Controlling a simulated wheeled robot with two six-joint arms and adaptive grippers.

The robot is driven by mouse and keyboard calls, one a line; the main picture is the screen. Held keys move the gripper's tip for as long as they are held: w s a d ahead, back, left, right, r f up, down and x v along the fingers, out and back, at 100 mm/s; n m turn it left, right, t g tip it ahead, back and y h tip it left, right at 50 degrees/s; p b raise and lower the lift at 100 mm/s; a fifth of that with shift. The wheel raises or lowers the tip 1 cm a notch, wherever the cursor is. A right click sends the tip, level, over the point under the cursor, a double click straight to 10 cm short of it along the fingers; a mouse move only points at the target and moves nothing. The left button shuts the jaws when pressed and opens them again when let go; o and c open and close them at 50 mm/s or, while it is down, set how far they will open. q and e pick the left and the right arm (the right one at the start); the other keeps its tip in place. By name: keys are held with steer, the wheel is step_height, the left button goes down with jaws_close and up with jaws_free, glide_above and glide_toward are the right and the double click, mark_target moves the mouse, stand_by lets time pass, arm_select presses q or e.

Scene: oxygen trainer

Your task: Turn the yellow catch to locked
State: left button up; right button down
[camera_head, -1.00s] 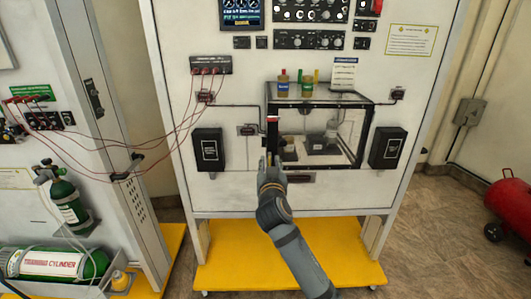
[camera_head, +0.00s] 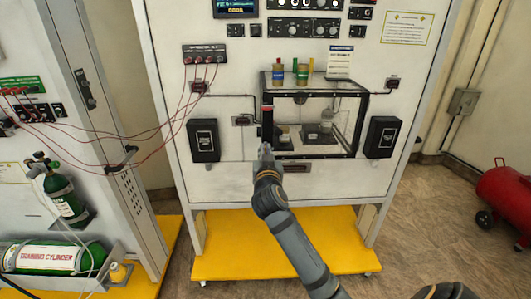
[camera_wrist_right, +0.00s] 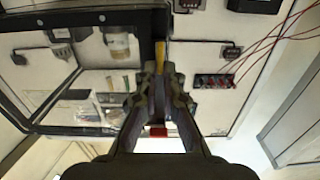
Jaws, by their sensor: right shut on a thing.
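The yellow catch (camera_wrist_right: 160,52) shows in the right wrist view as a narrow yellow strip at my right fingertips, beside the dark frame of the clear-walled chamber. My right gripper (camera_wrist_right: 160,78) is shut on it, and the fingers hide part of the catch. In the head view my right gripper (camera_head: 266,150) is at the lower left corner of the chamber (camera_head: 360,130). The catch cannot be made out there, so its setting cannot be told. A black upright piece with a red top (camera_head: 267,108) stands just above the gripper. My left gripper is not in view.
Black boxes (camera_head: 203,141) and (camera_head: 383,137) flank the chamber on the white panel. Red leads hang from a socket block (camera_head: 205,54) at the left. Coloured-top containers (camera_head: 303,74) stand on the chamber. A red tank (camera_head: 505,195) stands on the floor at right.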

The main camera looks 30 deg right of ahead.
steer(key=shift+s+d+f+m+b, duration=0.15)
steer(key=shift+d+f+m+b, duration=0.1)
steer(key=shift+m+b, duration=2.95)
steer(key=shift+s+d+f+m+b, duration=0.15)
steer(key=shift+d+f+m+b, duration=0.15)
steer(key=shift+m+b, duration=2.9)
steer(key=shift+s+d+f+m+b, duration=0.15)
steer(key=shift+d+f+m+b, duration=0.1)
steer(key=shift+m+b, duration=2.95)
steer(key=shift+n+b, duration=0.7)
steer(key=c, duration=1.5)
jaws_free()
steer(key=shift+w+f, duration=0.1)
steer(key=shift+w, duration=0.05)
